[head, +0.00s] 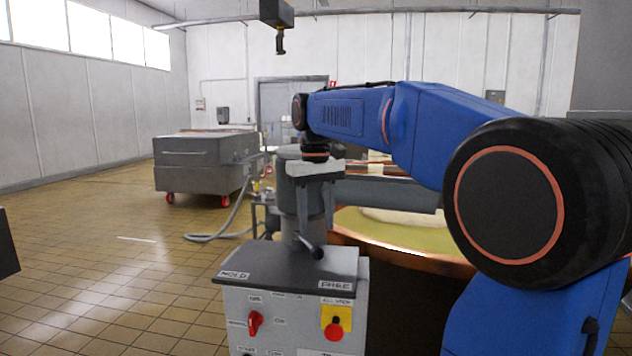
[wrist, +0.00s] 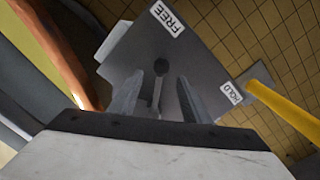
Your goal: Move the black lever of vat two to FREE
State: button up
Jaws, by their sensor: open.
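The black lever (head: 317,252) stands above the dark top plate (head: 290,262) of a grey control box, its round knob towards me. The plate has a HOLD label (head: 235,275) at left and a FREE label (head: 335,286) at right. The knob points to the FREE side; I cannot tell whether it is at the mark. My gripper (head: 316,230) is open above the plate, pointing down, around the lever in both views. In the wrist view the knob (wrist: 160,67) shows between and beyond the open fingers (wrist: 157,100). Contact cannot be told.
The copper vat (head: 400,250) with yellowish contents stands right behind the box, partly hidden by my arm. The box front carries a red switch (head: 255,323) and a red button on yellow (head: 334,328). A grey wheeled tank (head: 200,160) stands back left.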

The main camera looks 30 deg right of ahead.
notch_tip(320, 180, up, 11)
jog(key=shift+f, duration=0.15)
jog(key=shift+a, duration=0.1)
dwell(0.5)
jog(key=s+a+f+t, duration=0.2)
jog(key=s+f, duration=1.1)
jog(key=f, duration=0.3)
jog(key=s+a+f+t, duration=0.2)
jog(key=s+f, duration=1.1)
jog(key=f, duration=0.4)
jog(key=shift+t, duration=0.4)
